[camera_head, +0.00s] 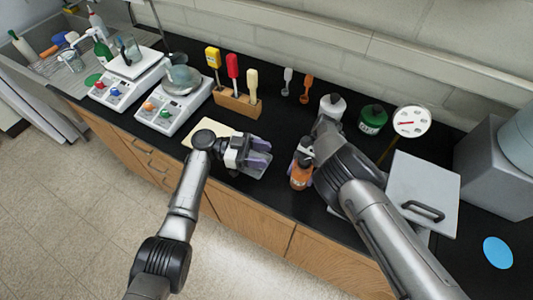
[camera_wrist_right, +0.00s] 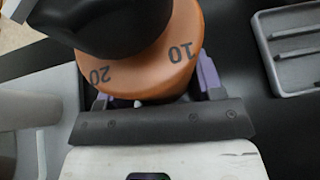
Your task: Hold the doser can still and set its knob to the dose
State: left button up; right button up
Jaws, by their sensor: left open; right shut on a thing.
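The doser can (camera_head: 300,177) is orange and stands on the black counter. In the right wrist view its orange top (camera_wrist_right: 150,78) shows the numbers 20 and 10, upside down, with a dark knob (camera_wrist_right: 115,25) over it. The knob's far part is cut off by the frame. My right gripper (camera_head: 303,168) is shut on the can; its purple fingers lie at either side, seen in the right wrist view (camera_wrist_right: 155,88).
The grey ribbed tray also shows in the right wrist view (camera_wrist_right: 260,50). A green jar (camera_head: 372,119), a white dial (camera_head: 411,121) and a grey lidded box (camera_head: 425,185) stand right.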

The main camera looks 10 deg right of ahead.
jog(key=o, duration=0.8)
